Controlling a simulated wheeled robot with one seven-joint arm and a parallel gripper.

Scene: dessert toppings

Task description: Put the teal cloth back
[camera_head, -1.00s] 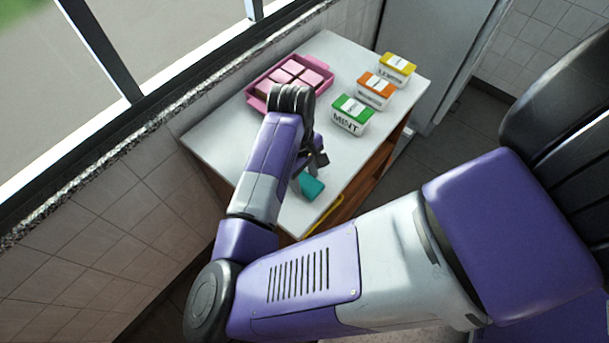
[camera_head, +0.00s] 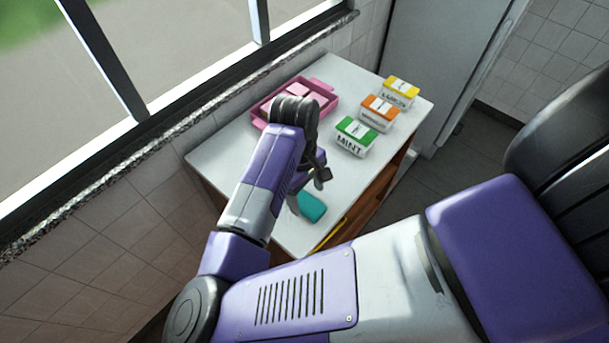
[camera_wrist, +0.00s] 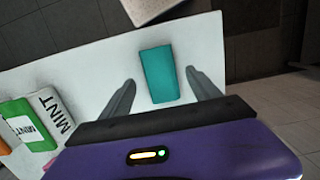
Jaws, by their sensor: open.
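The teal cloth (camera_head: 311,207) is a small folded block lying on the white table (camera_head: 268,233) near its front end. It also shows in the wrist view (camera_wrist: 158,75), lying between and a little beyond my two fingertips. My gripper (camera_wrist: 161,88) is open and empty, with one finger on each side of the cloth in the picture. In the head view my gripper (camera_head: 321,178) is just above and behind the cloth, partly hidden by my wrist. I cannot tell how high it is above the table.
A pink tray (camera_head: 325,110) with pink pieces stands at the back left. A green mint box (camera_head: 355,137), an orange box (camera_head: 379,113) and a yellow lemon box (camera_head: 400,91) stand in a row along the right edge. The window wall borders the table's left side.

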